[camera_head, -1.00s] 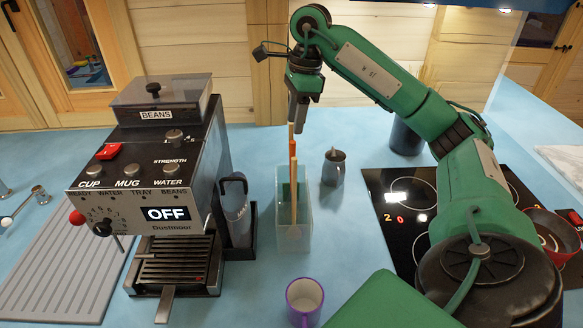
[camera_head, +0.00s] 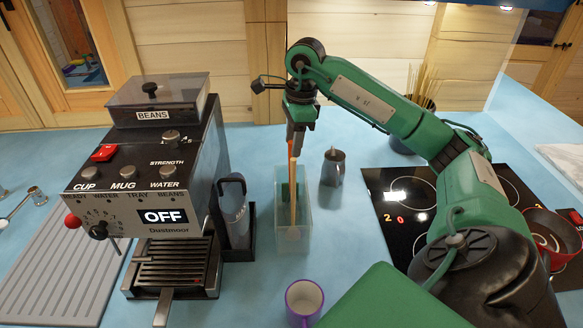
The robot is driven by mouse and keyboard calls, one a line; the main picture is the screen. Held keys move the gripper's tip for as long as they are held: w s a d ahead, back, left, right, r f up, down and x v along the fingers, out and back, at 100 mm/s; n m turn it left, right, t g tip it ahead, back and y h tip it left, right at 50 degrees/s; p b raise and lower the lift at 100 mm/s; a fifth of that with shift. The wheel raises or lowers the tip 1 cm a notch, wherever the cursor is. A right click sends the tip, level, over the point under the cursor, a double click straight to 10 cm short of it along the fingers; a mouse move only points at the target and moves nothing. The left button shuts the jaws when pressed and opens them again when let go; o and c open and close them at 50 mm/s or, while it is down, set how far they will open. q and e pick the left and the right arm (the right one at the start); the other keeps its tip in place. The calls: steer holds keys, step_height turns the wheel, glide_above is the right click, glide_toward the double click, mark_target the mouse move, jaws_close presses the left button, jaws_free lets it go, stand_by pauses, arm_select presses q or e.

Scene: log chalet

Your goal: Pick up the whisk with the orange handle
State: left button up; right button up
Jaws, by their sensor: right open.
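An orange handle (camera_head: 291,150), the one orange-handled thing I see, stands upright in a clear rectangular container (camera_head: 304,232) on the blue counter. A light wooden utensil (camera_head: 293,200) stands in the same container. A whisk head cannot be made out. My right gripper (camera_head: 295,146) points down over the container, its fingertips at the top of the orange handle. It is open, and its fingers hide part of the handle top. My left gripper is not in view.
A coffee machine (camera_head: 150,185) stands left of the container, with a dark-framed clear jug (camera_head: 235,215) between. A purple mug (camera_head: 303,300) stands in front.

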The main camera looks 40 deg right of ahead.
steer(key=shift+a+f+p, duration=0.2)
steer(key=shift+f+p, duration=0.2)
steer(key=shift+f, duration=0.5)
steer(key=shift+a+f+p, duration=0.2)
steer(key=shift+f+p, duration=0.25)
steer(key=shift+f, duration=0.5)
steer(key=shift+a+f+p, duration=0.2)
steer(key=shift+f+p, duration=0.2)
steer(key=shift+f, duration=0.5)
jaws_close()
